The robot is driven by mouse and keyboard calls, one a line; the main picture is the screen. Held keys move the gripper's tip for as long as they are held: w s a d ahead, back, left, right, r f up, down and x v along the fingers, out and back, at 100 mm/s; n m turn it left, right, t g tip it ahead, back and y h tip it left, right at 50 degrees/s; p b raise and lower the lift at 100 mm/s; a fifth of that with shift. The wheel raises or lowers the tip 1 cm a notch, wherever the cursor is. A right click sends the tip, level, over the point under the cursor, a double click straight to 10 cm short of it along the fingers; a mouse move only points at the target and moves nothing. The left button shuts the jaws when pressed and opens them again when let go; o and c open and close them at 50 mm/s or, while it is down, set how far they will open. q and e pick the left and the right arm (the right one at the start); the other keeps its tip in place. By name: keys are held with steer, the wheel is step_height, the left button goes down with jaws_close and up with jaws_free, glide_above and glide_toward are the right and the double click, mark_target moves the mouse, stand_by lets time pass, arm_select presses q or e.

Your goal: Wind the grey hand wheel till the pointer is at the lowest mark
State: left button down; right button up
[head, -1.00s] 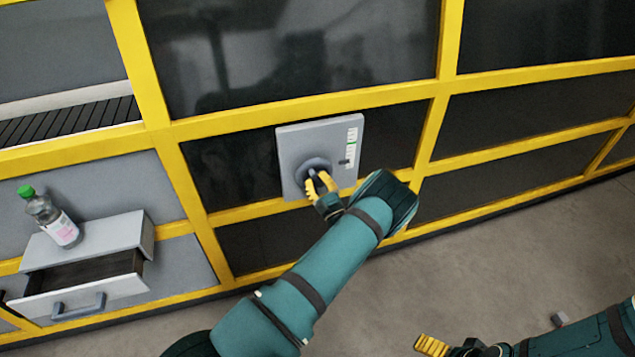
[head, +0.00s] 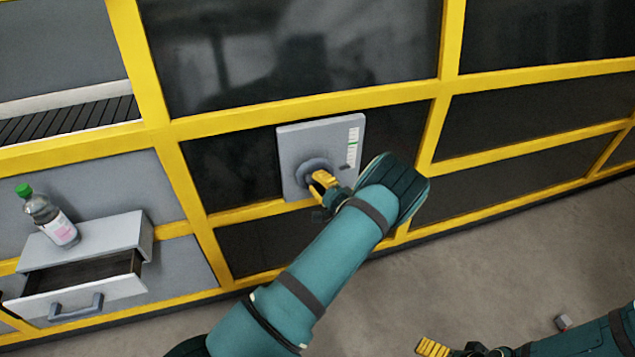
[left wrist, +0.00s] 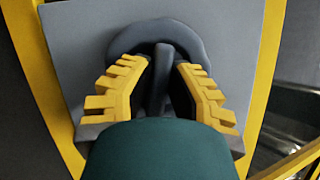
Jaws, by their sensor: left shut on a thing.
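The grey hand wheel (head: 311,166) sits low on a light grey panel (head: 300,140) on the yellow-framed machine. My left gripper (head: 318,182) is at the wheel, its yellow fingers shut on the wheel's handle. In the left wrist view the upright grey handle (left wrist: 161,75) stands between the two fingers, in front of the round wheel (left wrist: 185,37). A white and green scale strip (head: 353,145) runs down the panel's right side. A small dark mark, perhaps the pointer, is near its lower end; its exact reading is too small to tell. My right gripper (head: 434,347) is at the bottom edge, away from the panel.
At left, an open grey drawer (head: 80,270) juts out, with a green-capped bottle (head: 50,218) on top of its housing. Yellow frame bars (head: 300,112) surround the panel.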

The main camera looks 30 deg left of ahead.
arm_select(q)
steer(key=shift+n+h, duration=0.3)
steer(key=shift+n, duration=0.6)
steer(key=c, duration=0.9)
jaws_free()
steer(key=shift+a, duration=0.1)
steer(key=v, duration=1.2)
steer(key=shift+r, duration=0.1)
